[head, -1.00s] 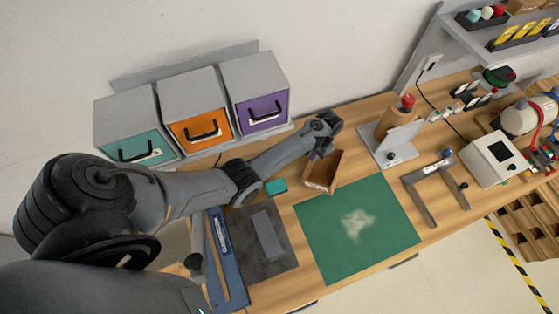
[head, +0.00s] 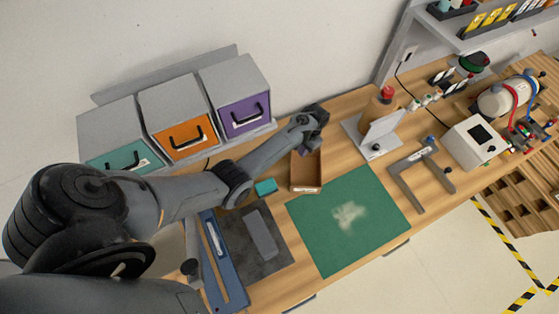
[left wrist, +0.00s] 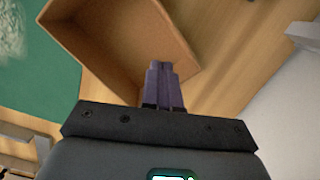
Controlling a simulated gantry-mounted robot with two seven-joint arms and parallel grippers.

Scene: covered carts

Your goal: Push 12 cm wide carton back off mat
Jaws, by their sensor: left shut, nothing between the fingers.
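The carton (head: 306,172) is a small open-topped brown box at the far edge of the green mat (head: 385,215). Its near right corner meets the mat's edge; I cannot tell whether it overlaps. My left gripper (head: 304,140) is at the carton's far end, shut and empty. In the left wrist view the shut purple fingers (left wrist: 163,82) reach over the carton's wall, and the carton (left wrist: 120,45) lies beyond them. I cannot tell whether they touch. The mat (left wrist: 40,75) shows at the left there. My right gripper is not in view.
A wooden post with a red top (head: 388,95) and a grey stand (head: 376,147) are right of the carton. A teal block (head: 266,187) lies to its left. Drawer boxes (head: 243,105) stand behind left. A grey bracket (head: 405,185) lies right of the mat.

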